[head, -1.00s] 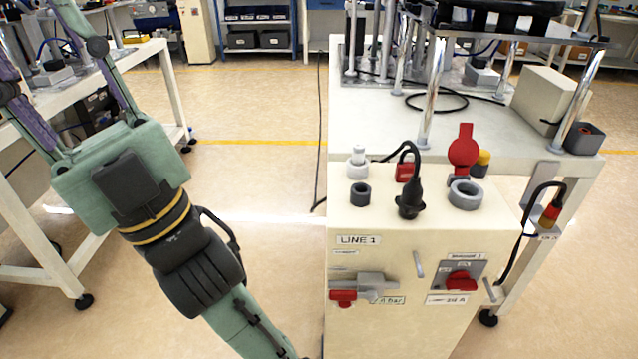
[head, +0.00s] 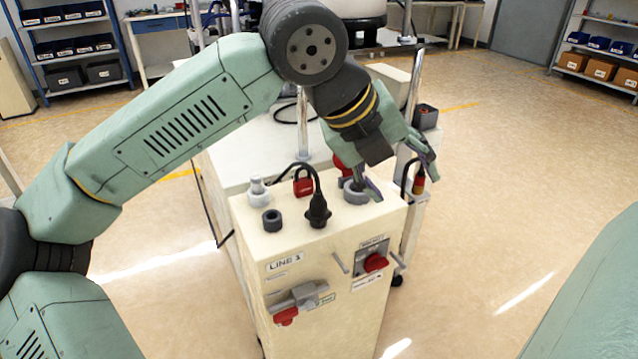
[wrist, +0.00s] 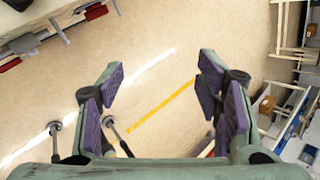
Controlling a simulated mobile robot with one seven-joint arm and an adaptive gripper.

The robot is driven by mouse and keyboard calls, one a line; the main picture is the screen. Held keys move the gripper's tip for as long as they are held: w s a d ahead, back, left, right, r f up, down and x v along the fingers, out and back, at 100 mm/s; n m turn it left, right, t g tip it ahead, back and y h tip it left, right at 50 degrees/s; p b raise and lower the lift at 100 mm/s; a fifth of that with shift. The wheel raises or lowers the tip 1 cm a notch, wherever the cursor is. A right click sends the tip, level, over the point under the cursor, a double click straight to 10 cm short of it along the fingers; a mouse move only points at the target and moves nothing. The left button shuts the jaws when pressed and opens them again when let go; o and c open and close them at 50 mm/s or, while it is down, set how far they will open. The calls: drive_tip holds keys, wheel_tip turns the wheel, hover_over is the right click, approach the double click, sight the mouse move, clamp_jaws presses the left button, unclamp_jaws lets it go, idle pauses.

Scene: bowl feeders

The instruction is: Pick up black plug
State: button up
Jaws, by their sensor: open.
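The black plug (head: 318,210) stands upright on the top of the cream LINE 1 cabinet (head: 262,238). A black cable rises from its top and loops back to the left behind it. My gripper (head: 407,186) is open and empty, to the right of the plug at the cabinet's right side, with one finger in front of the grey ring (head: 355,191). In the wrist view my gripper (wrist: 160,82) has its purple-padded fingers wide apart, with only floor between them. I cannot make out the plug in the wrist view.
A red padlock (head: 303,187), a pale knobbed fitting (head: 258,188) and a dark ring (head: 272,220) stand near the plug. A red knob (head: 375,263) juts from the cabinet front. Floor to the right is open.

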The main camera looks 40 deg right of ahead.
drive_tip(key=w+f+n+t+y, duration=0.2)
drive_tip(key=w+f+t+y, duration=0.1)
drive_tip(key=w, duration=0.1)
drive_tip(key=n+t+y, duration=0.3)
approach(322, 203)
drive_tip(key=f, duration=0.1)
drive_tip(key=shift+y, duration=0.3)
drive_tip(key=x, duration=0.2)
drive_tip(key=p+x, duration=0.1)
drive_tip(key=x, duration=0.2)
drive_tip(key=shift+w+d+p, duration=0.1)
drive_tip(key=shift+w+p, duration=0.2)
drive_tip(key=shift+w, duration=0.15)
drive_tip(key=shift+s+p+x, duration=0.2)
drive_tip(key=shift+p+x, duration=0.8)
drive_tip(key=shift+x, duration=2.1)
drive_tip(key=shift+d, duration=0.2)
drive_tip(key=shift+c, duration=0.4)
clamp_jaws()
